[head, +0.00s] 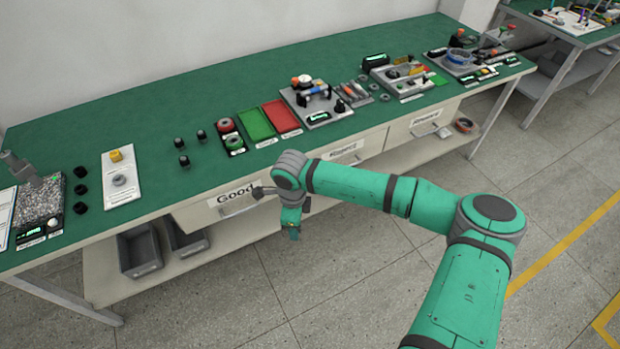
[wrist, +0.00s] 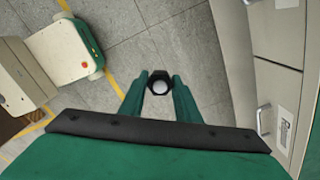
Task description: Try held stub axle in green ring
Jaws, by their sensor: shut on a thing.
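My gripper (head: 293,233) hangs in front of the bench, below the level of its top, beside the drawer marked Good. In the wrist view its two green fingers (wrist: 159,88) are shut on a small dark part with a pale round centre, the stub axle (wrist: 160,87). The axle is too small to make out in the head view. The green ring (head: 235,143) lies in the front of a small dark holder on the bench, with a red ring (head: 225,125) behind it. My gripper is apart from the ring, to its right and nearer the camera.
Several black stub parts (head: 184,160) stand on the bench left of the rings. A green tray (head: 255,124) and a red tray (head: 281,117) lie to the right. The drawer fronts (head: 236,197) and bench edge are close to my gripper. Open floor lies in front.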

